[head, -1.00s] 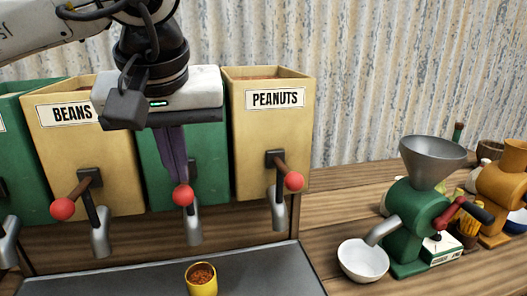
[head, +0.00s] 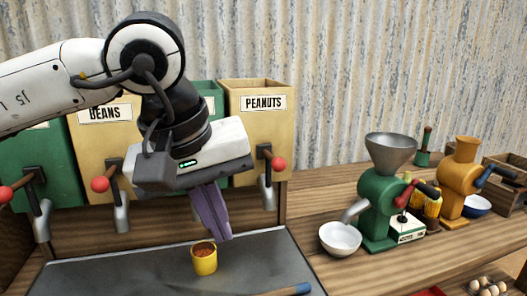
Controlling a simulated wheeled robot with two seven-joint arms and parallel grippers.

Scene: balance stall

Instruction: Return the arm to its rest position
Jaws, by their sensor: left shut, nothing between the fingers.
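My left gripper (head: 222,238) hangs in front of the dispensers in the head view, tilted, its purple fingers shut with nothing between them. The fingertips are just above and to the right of a yellow cup (head: 204,262) in the picture; I cannot tell whether they touch it. The cup stands upright on the grey tray (head: 120,272) and holds something reddish-brown. My left arm (head: 60,85) comes in from the left and hides much of the bins. My right gripper is not in view.
Behind stand the beans bin (head: 95,145), the peanuts bin (head: 258,125) and green bins, with red-knobbed levers and spouts. At right are a green grinder (head: 378,205), a white bowl (head: 340,238) and an orange grinder (head: 458,190).

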